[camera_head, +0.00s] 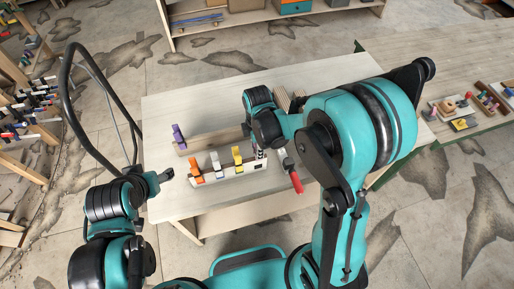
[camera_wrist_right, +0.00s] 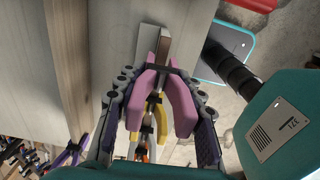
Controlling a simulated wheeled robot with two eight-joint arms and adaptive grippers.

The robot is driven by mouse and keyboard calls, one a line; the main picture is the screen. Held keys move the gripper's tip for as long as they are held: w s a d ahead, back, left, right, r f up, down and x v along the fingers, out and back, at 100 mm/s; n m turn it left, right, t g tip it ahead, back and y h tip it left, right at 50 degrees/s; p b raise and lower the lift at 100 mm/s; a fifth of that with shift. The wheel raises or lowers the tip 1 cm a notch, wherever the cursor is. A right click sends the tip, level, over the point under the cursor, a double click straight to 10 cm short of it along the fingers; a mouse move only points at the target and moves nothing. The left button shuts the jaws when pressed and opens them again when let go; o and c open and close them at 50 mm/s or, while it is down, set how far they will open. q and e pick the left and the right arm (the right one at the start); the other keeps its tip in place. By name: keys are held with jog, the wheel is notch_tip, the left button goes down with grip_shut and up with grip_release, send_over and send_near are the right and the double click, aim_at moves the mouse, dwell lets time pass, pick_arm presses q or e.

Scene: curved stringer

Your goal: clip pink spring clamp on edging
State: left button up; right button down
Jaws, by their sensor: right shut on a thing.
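The pink spring clamp (camera_wrist_right: 182,108) is between the fingers of my right gripper (camera_wrist_right: 160,100), which is shut on it. It lines up with the yellow clamp (camera_wrist_right: 158,118) over the pale rack (camera_wrist_right: 152,38); I cannot tell whether it touches the rack. In the head view my right gripper (camera_head: 260,150) is at the rack's right end and hides the pink clamp. The wooden edging (camera_head: 213,140) runs behind the rack, with a purple clamp (camera_head: 178,137) on its left end. My left gripper (camera_head: 160,177) is left of the rack; its finger opening is unclear.
Orange (camera_head: 196,170), white (camera_head: 217,162) and yellow (camera_head: 237,157) clamps stand on the rack. A red-handled tool (camera_head: 296,181) lies to its right on the table (camera_head: 190,100). The back left of the tabletop is clear. A side bench (camera_head: 440,60) holds small trays.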

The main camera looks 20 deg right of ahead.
jog(key=shift+f, duration=0.2)
jog(key=shift+f+b, duration=0.95)
jog(key=shift+b, duration=0.1)
jog(key=shift+f+b, duration=0.6)
jog(key=shift+b, duration=0.05)
jog(key=shift+f+b, duration=0.55)
jog(key=c, duration=0.9)
grip_release()
